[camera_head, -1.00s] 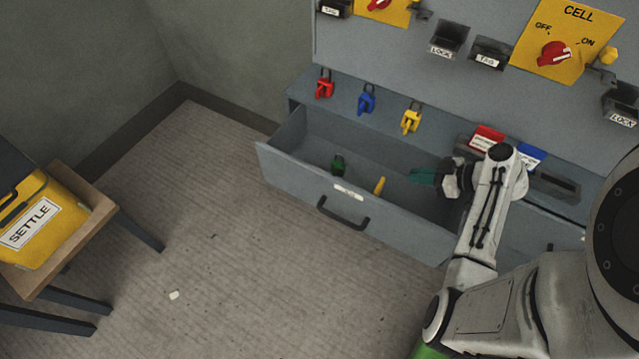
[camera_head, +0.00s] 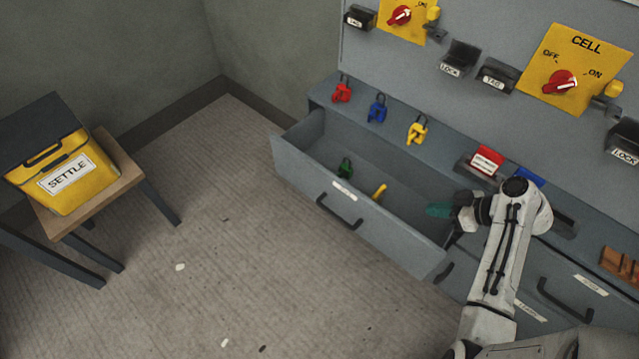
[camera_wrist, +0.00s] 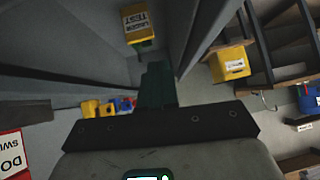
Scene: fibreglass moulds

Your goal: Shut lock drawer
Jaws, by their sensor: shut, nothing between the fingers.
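The lock drawer (camera_head: 318,208) is a grey drawer pulled out of the cabinet, with a dark bar handle (camera_head: 338,212) and a white label on its front. A green padlock (camera_head: 345,168) and a yellow item (camera_head: 379,191) lie inside it. My gripper (camera_head: 436,210) is shut, its green fingers at the right end of the open drawer, away from the handle. In the wrist view the fingers (camera_wrist: 157,85) are together and empty. Whether they touch the drawer's side I cannot tell.
Red (camera_head: 342,92), blue (camera_head: 377,108) and yellow (camera_head: 417,130) padlocks stand on the ledge behind the drawer. More drawers (camera_head: 566,290) lie right. The floor before the drawer is mostly free.

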